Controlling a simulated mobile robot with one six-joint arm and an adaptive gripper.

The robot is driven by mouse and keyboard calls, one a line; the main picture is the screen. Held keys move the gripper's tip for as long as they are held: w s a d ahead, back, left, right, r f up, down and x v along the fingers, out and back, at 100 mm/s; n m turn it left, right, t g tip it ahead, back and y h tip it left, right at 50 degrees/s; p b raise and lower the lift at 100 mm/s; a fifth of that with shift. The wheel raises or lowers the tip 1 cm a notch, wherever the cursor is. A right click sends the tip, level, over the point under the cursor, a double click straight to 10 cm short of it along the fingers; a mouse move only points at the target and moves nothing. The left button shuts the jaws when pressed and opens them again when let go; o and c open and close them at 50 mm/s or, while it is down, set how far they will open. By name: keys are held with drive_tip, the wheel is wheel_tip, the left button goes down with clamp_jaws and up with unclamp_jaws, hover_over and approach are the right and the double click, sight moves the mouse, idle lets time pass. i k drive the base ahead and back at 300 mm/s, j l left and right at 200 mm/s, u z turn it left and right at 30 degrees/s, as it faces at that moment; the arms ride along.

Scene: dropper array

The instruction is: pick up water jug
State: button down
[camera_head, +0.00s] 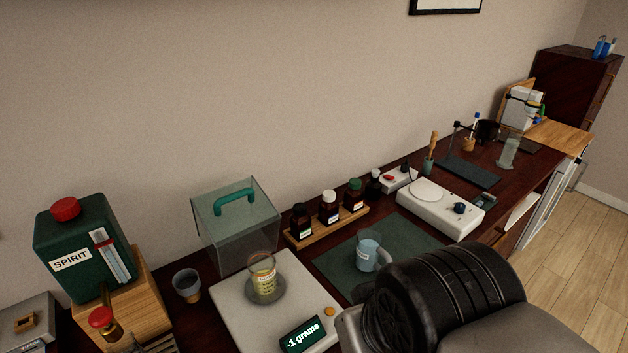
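The water jug (366,256) is a small clear jug with bluish contents and a pale label. It stands upright on a dark green mat (335,262) in the middle of the bench. A pale handle shows on its right side. A large dark part of my arm fills the lower right and comes close to the jug in the picture. I cannot tell whether they touch. My gripper's fingers do not show.
A scale (232,310) reading -1 grams holds a glass beaker (263,281) to the left. A rack of bottles (329,207) stands behind the mat, with a clear box (238,232) beside it. A white hotplate (440,208) is at right. Green mat around the jug is bare.

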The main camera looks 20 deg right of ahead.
sight(368, 250)
drive_tip(key=z, duration=0.7)
